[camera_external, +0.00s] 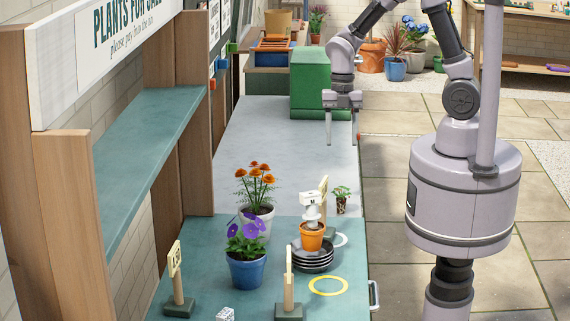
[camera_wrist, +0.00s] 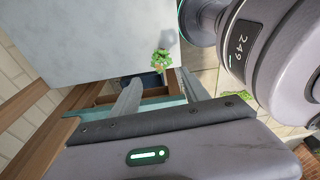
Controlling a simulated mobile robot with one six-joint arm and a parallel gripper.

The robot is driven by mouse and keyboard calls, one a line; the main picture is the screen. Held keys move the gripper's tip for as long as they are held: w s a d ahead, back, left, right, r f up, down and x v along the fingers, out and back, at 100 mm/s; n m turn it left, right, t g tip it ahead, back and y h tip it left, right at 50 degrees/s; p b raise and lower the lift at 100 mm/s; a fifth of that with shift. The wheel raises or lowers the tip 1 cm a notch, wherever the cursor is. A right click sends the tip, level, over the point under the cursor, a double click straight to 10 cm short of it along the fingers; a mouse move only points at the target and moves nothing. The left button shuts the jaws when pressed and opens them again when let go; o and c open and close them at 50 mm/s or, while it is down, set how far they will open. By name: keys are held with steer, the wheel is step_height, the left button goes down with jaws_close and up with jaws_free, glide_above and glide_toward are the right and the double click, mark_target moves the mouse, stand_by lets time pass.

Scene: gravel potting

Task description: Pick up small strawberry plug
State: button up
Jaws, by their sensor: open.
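The small strawberry plug (camera_external: 341,195) stands upright near the right edge of the bench, with green leaves over a small brown root plug. In the wrist view, a small leafy green plant (camera_wrist: 160,59) that looks like it sits just beyond the fingertips, by the edge of a pale grey surface. My gripper (camera_external: 342,142) is open and empty, its fingers pointing down, above the grey bench top and farther back than the plug. Both fingers also show in the wrist view (camera_wrist: 159,78), spread apart with nothing between them.
An orange pot (camera_external: 311,238) with a white object on it stands on stacked dark saucers (camera_external: 313,262), close to the plug. A small wooden sign (camera_external: 323,196) stands just left of the plug. Orange flowers (camera_external: 255,180) and a blue pot (camera_external: 247,270) are farther left. The grey bench top (camera_external: 275,150) behind is clear.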

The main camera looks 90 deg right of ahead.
steer(key=b, duration=0.5)
glide_above(341, 198)
steer(key=d, duration=0.2)
step_height(341, 198, down, 11)
steer(key=shift+a+f, duration=0.1)
steer(key=f+b, duration=0.1)
steer(key=f, duration=0.1)
steer(key=a+f+b, duration=0.1)
steer(key=f, duration=0.2)
steer(key=shift+a+f+b, duration=0.15)
steer(key=shift+f+b, duration=0.15)
steer(key=shift+r, duration=0.2)
jaws_close()
